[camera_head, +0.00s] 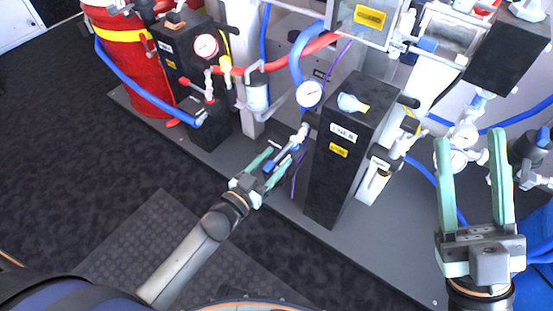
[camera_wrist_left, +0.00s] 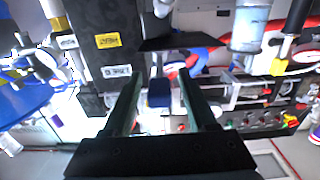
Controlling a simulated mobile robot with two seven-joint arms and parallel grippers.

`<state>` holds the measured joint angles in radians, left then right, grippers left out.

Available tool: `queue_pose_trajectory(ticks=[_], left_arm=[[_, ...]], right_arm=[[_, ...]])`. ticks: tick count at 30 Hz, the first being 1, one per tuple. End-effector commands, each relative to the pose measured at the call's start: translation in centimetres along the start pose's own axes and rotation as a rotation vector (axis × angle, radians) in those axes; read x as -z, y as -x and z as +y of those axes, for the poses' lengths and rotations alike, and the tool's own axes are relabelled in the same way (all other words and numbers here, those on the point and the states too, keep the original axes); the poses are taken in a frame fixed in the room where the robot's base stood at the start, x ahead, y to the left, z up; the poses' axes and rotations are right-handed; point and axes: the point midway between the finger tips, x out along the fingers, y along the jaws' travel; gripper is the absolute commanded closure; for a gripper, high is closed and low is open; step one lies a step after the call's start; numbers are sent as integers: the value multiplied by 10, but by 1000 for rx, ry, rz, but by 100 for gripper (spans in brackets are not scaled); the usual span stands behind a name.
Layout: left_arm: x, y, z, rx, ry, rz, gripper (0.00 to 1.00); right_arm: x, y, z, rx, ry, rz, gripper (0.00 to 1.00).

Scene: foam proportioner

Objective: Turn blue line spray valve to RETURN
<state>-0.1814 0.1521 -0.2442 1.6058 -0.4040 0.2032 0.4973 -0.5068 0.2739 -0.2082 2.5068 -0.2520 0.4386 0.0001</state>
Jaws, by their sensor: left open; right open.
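A small valve with a blue handle (camera_head: 294,147) sits on the grey pipework left of the black middle box (camera_head: 345,145). My left gripper (camera_head: 285,153) is at this valve, with its green fingers apart. In the left wrist view, a blue block (camera_wrist_left: 158,93), which looks like the handle, shows between the open fingers. I cannot tell whether the fingers touch it. The valve's position marking is not readable. My right gripper (camera_head: 470,138) is open and empty at the right, its fingers pointing up in the picture, away from the valve.
A pressure gauge (camera_head: 309,94) and a thick blue hose (camera_head: 296,62) are just above the valve. A red drum (camera_head: 137,70) and another black box (camera_head: 180,65) stand at left. The dark floor (camera_head: 60,130) is clear at lower left.

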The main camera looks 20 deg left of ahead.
Motion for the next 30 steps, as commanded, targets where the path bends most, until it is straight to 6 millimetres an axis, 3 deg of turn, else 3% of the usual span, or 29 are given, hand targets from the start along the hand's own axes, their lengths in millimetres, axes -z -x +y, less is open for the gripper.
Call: queue_pose_trajectory(ticks=[4, 13, 27, 30], left_arm=[[0, -10, 0, 1, 1, 0, 43], [0, -12, 0, 1, 2, -1, 43], [0, -12, 0, 0, 1, 0, 94], [0, -12, 0, 0, 1, 0, 100]], right_arm=[[1, 2, -1, 1, -2, 10, 50], [1, 1, -1, 1, -3, 12, 50], [1, 1, -1, 1, -3, 11, 50], [1, 1, -1, 1, -3, 11, 50]])
